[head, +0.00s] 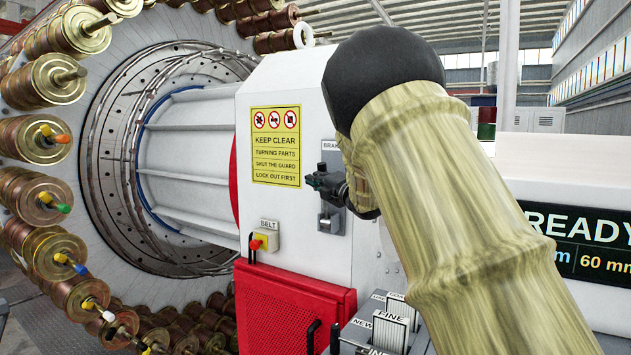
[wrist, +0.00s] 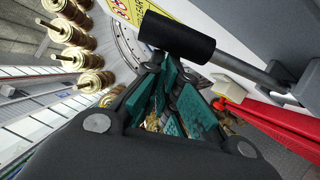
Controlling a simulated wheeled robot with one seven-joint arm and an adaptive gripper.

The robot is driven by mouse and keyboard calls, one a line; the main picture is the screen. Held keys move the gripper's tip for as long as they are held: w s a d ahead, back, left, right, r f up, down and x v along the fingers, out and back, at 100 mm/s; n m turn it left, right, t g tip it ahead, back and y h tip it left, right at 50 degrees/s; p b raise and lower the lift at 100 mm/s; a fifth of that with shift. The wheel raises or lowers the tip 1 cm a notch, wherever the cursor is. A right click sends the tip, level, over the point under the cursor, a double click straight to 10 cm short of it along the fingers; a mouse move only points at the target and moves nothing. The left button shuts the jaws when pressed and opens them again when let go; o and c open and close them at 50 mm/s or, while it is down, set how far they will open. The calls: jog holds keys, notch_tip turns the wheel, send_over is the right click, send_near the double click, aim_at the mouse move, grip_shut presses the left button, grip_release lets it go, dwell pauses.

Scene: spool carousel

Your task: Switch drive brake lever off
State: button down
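The brake lever shows in the wrist view as a black cylindrical handle (wrist: 177,38) on a grey rod (wrist: 245,70) that runs to a grey bracket at the right. In the head view its grey plate (head: 330,152), labelled BRAKE, is on the white housing, and my gripper hides much of the lever. My gripper (head: 320,181) is at this plate. In the wrist view my gripper's teal-padded fingers (wrist: 172,72) converge and look shut, with nothing seen between them. The handle crosses close in front of the fingertips; I cannot tell whether they touch.
A yellow warning sign (head: 276,146) is left of the plate. A BELT switch (head: 264,241) with a red knob sits below it. A red guard (head: 290,300) is under the housing. The large ring (head: 95,170) with many spools is at left. Labelled levers (head: 388,322) stand at lower right.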

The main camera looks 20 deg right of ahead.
jog(key=shift+d+r, duration=0.15)
jog(key=s+a+f+b, duration=0.1)
jog(key=s+f+b, duration=0.1)
jog(key=s+b, duration=0.4)
jog(key=s, duration=0.5)
jog(key=shift+s, duration=0.25)
jog(key=shift+a, duration=0.1)
